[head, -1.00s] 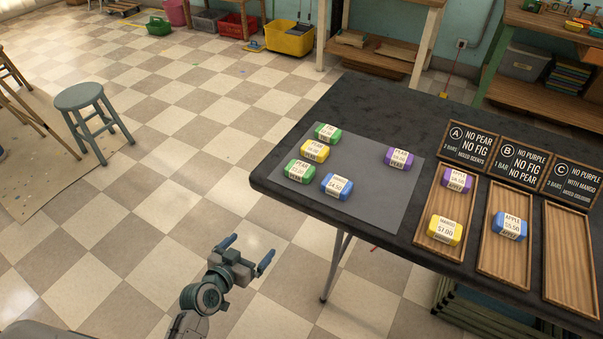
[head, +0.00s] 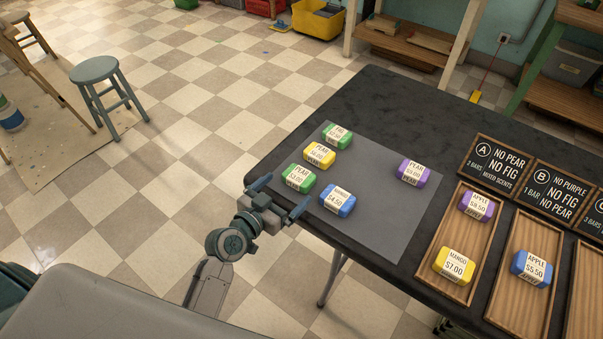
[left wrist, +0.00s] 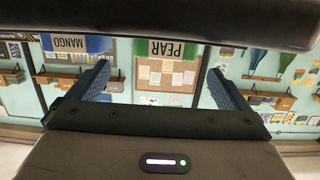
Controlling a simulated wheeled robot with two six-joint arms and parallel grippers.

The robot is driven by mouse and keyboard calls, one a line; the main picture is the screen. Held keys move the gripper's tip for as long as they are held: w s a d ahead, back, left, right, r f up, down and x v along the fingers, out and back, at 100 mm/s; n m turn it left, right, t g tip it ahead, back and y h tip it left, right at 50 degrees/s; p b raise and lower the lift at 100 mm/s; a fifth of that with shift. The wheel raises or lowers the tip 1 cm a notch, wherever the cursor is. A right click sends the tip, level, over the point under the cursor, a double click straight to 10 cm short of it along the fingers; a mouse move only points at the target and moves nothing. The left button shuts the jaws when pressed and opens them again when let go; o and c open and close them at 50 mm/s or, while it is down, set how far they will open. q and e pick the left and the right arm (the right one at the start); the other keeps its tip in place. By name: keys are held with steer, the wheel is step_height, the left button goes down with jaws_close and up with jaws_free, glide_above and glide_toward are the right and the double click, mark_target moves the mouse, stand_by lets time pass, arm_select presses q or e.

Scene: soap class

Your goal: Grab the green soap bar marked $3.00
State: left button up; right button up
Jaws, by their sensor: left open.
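The green soap bar labelled PEAR (head: 298,179), its price reading like $3.00, lies at the near left of the grey mat (head: 385,225). My left gripper (head: 279,196) is open and empty at the table's near left edge, just short of this bar and apart from it. In the left wrist view the green PEAR bar (left wrist: 174,49) shows between the open fingers. Another green bar (head: 337,136), labelled FIG, lies at the mat's far end. My right gripper is not in view.
A blue MANGO bar (head: 338,199) lies close on the right of the green PEAR bar, and a yellow bar (head: 320,155) just behind it. A purple bar (head: 412,172) is farther right. Wooden trays (head: 451,285) with bars and signs stand at the right.

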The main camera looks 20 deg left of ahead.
mark_target(297, 177)
arm_select(q)
steer(key=x, duration=0.2)
steer(key=shift+w+f, duration=0.1)
steer(key=shift+w, duration=0.2)
steer(key=p+x, duration=0.1)
steer(key=x, duration=0.3)
steer(key=shift+a+p, duration=0.2)
steer(key=shift+p, duration=0.1)
steer(key=shift+w+d+f, duration=0.2)
steer(key=shift+w, duration=0.3)
steer(key=c, duration=1.1)
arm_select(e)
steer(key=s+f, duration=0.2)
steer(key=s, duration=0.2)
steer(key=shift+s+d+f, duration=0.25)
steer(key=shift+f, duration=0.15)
arm_select(q)
steer(key=shift+r, duration=0.1)
steer(key=shift+c, duration=0.2)
